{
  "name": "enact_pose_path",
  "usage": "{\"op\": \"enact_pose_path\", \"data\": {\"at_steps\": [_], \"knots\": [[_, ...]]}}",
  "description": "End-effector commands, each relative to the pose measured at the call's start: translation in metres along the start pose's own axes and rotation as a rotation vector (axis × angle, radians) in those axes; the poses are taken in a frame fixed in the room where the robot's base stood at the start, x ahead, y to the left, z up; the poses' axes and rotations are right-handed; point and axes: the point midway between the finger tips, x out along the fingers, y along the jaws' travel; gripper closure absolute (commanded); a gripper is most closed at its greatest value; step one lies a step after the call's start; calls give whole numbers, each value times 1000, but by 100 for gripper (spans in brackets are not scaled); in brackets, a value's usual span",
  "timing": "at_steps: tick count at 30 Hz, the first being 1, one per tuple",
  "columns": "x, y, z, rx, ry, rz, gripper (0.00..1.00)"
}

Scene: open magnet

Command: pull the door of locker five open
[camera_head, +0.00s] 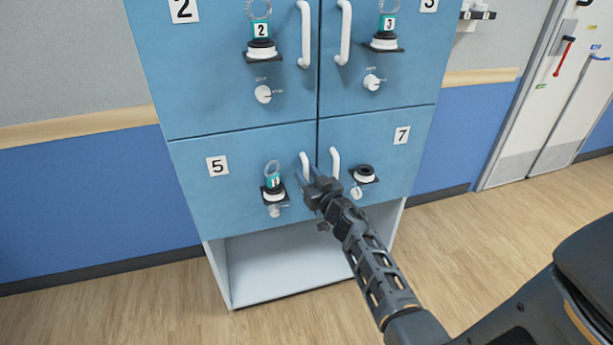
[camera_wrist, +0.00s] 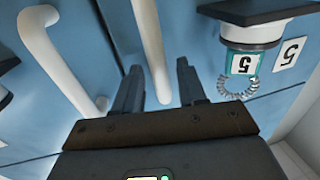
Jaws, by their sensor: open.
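The door of locker five (camera_head: 235,195) is a light blue panel, lower left of the locker, and looks shut. Its white bar handle (camera_head: 304,162) stands upright near the door's right edge. In the wrist view this handle (camera_wrist: 149,40) runs between my two dark fingers. My gripper (camera_head: 309,178) is open, with a finger on either side of the handle; whether either finger touches it I cannot tell. The number 5 label (camera_wrist: 290,53) and a teal tag with a 5 (camera_wrist: 243,64) show upside down in the wrist view. My gripper hides the handle's lower part in the head view.
The door of locker seven (camera_head: 400,165) is to the right, with its own white handle (camera_head: 335,160) close beside my gripper. Doors two and three are above. An open white compartment (camera_head: 285,265) lies below. Wooden floor (camera_head: 470,240) is clear to the right.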

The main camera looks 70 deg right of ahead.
Motion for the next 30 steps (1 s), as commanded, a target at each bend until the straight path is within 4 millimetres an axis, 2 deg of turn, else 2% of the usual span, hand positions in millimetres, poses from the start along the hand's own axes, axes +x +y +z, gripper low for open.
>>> {"op": "enact_pose_path", "data": {"at_steps": [5, 13, 26, 30], "knots": [[12, 1, 0, 0, 0, 2, 59], [13, 0, 0, -1, -1, 1, 59], [12, 0, 0, -1, 0, 1, 100], [12, 0, 0, -1, 0, 1, 100]]}}
